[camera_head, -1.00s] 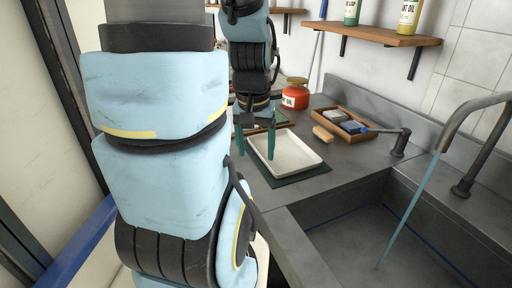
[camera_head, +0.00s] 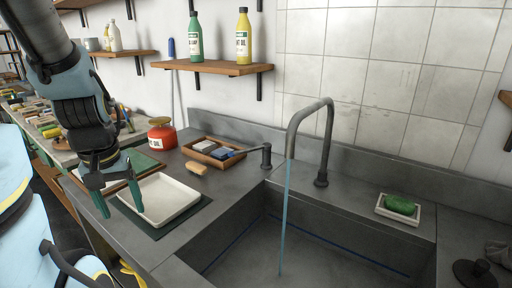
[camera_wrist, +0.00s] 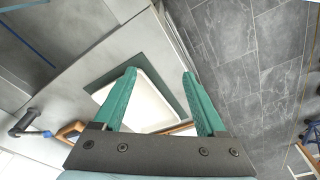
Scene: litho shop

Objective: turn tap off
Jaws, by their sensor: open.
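The grey gooseneck tap (camera_head: 328,130) stands at the back of the sink (camera_head: 225,235). A blue water stream (camera_head: 284,215) falls from its spout into the basin. A dark lever handle (camera_head: 266,156) stands on the counter left of the tap; it also shows at the left of the wrist view (camera_wrist: 22,122). My gripper (camera_head: 122,212) points down above the white tray, left of the sink and well apart from the lever. Its green fingers are spread with nothing between them, as the wrist view shows (camera_wrist: 160,73).
A white tray (camera_head: 185,208) lies on a dark mat on the counter. Behind it are a tan block (camera_head: 196,168), a wooden box (camera_head: 208,158) with blocks, and a red can (camera_head: 162,136). Green soap (camera_head: 400,204) sits right of the tap. A bottle shelf (camera_head: 215,67) hangs above.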

